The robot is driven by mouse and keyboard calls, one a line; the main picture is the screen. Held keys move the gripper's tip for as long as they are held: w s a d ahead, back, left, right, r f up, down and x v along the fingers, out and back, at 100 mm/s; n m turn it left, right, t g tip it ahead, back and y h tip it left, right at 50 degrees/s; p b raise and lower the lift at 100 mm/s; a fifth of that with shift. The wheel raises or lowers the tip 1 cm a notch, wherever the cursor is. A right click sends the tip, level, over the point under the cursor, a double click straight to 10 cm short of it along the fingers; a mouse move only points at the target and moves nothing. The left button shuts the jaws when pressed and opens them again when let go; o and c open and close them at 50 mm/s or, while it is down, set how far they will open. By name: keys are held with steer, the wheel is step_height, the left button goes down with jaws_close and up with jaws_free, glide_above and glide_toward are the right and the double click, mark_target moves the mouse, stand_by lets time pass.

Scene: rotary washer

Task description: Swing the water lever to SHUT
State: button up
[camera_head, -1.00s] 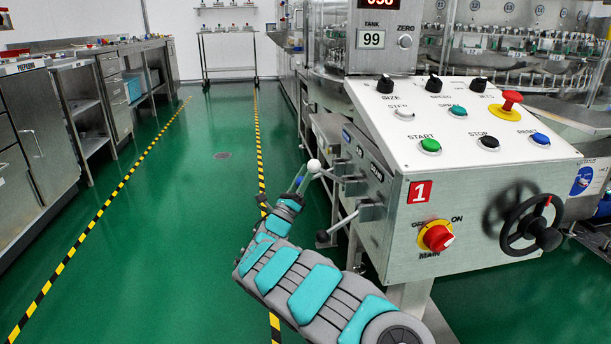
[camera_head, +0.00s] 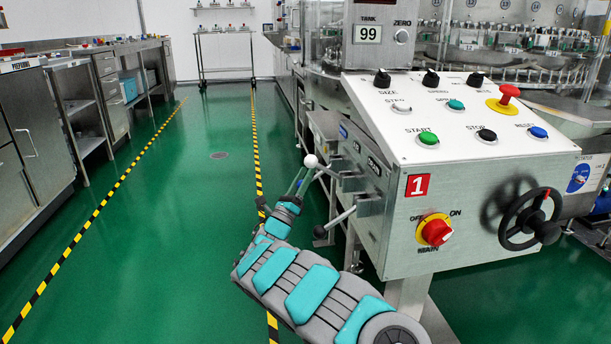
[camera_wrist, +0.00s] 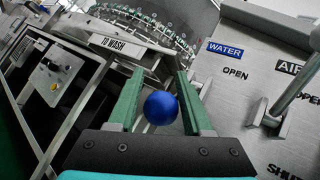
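The water lever's blue ball knob (camera_wrist: 161,107) sits between the two green fingers of my gripper (camera_wrist: 160,90) in the wrist view. A narrow gap shows on each side of the ball, so the fingers look open around it. The lever's rod is mostly hidden. The blue WATER label (camera_wrist: 225,49) with OPEN under it is right of the fingers. In the head view my gripper (camera_head: 301,181) reaches the left side of the control box (camera_head: 480,215), beside the white ball of a nearer lever (camera_head: 310,161).
The AIR lever (camera_wrist: 291,90) stands close on the right in the wrist view. A lever with a black ball (camera_head: 320,232) hangs lower, nearer me. The box carries a red MAIN switch (camera_head: 436,232) and a black handwheel (camera_head: 530,218). Green floor is free to the left.

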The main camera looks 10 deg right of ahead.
steer(key=shift+o, duration=1.4)
steer(key=shift+a+f, duration=0.15)
steer(key=shift+a, duration=0.05)
steer(key=shift+o, duration=0.6)
steer(key=v, duration=0.7)
steer(key=shift+s+f+p, duration=0.15)
steer(key=shift+s+p, duration=0.1)
steer(key=shift+p, duration=0.2)
steer(key=shift+a, duration=0.15)
